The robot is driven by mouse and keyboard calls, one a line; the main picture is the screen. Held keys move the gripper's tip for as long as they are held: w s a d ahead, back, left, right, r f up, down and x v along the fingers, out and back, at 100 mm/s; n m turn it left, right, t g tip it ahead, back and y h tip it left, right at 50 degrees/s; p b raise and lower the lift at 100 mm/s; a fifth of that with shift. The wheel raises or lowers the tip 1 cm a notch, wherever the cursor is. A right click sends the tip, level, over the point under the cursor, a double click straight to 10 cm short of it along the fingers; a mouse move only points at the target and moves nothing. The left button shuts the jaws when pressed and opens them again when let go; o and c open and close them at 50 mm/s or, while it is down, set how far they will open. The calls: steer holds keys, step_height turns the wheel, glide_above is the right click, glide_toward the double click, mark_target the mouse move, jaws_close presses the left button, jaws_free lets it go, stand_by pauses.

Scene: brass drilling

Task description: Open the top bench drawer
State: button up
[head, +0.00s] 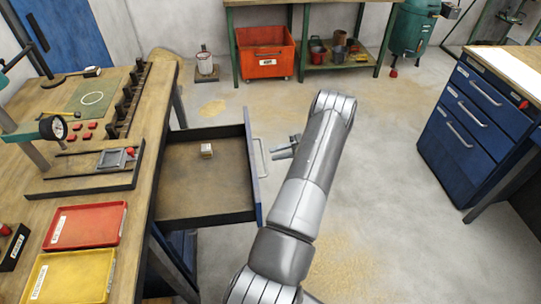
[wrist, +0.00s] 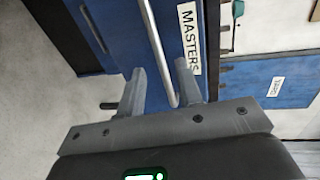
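The top bench drawer (head: 205,185) is pulled well out of the wooden workbench on the left. Its blue front faces right and has a pale bar handle (head: 262,158). In the wrist view the drawer front carries a "MASTERS" label (wrist: 189,38), and the handle (wrist: 158,45) runs down between my finger lines. My gripper (head: 280,151) is just right of the handle, with a small gap showing in the head view. Its fingers (wrist: 163,85) are spread apart with nothing clamped between them.
A small pale box (head: 207,149) lies in the drawer. Red (head: 88,226) and yellow (head: 75,278) trays sit on the bench. A blue cabinet (head: 465,140) stands at right, a red bin (head: 265,52) at the back. The floor between is open.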

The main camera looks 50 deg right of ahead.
steer(key=v, duration=0.7)
steer(key=shift+s+d, duration=0.2)
